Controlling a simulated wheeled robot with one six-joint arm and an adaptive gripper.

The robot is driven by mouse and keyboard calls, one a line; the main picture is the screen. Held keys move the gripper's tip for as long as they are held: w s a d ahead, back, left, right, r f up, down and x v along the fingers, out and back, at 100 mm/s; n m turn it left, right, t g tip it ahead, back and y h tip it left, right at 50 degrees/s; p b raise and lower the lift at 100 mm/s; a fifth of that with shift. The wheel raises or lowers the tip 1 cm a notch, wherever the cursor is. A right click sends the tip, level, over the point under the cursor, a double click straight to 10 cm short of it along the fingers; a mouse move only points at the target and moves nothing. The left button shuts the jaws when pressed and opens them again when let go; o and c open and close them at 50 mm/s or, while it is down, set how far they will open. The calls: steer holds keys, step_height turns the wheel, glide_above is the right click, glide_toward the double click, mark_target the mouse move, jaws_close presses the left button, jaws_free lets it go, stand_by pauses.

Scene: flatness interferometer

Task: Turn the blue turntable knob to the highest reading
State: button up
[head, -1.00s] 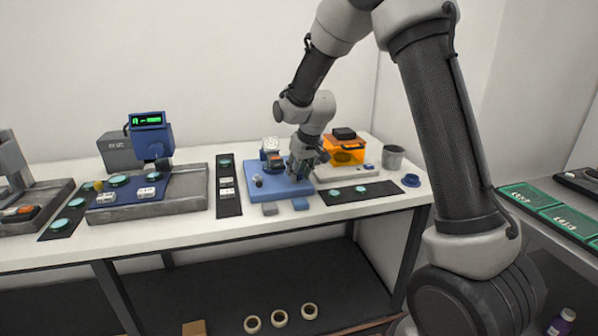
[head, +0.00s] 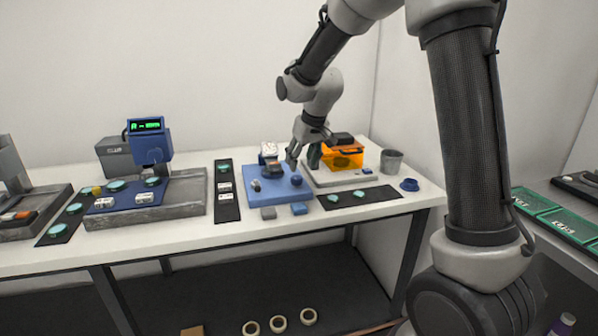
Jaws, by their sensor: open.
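My gripper (head: 303,160) hangs above and just behind the blue knob, fingers down and spread. It looks empty and apart from the knob.
An orange box (head: 346,158) on a pale base is close to the right of my gripper. A grey cup (head: 391,161) and a blue ring-like piece (head: 409,185) stand farther right. Small grey (head: 268,213) and blue (head: 299,209) blocks lie in front of the plate.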

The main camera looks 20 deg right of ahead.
steer(key=v, duration=0.4)
steer(key=shift+r, duration=0.2)
steer(key=shift+a, duration=0.1)
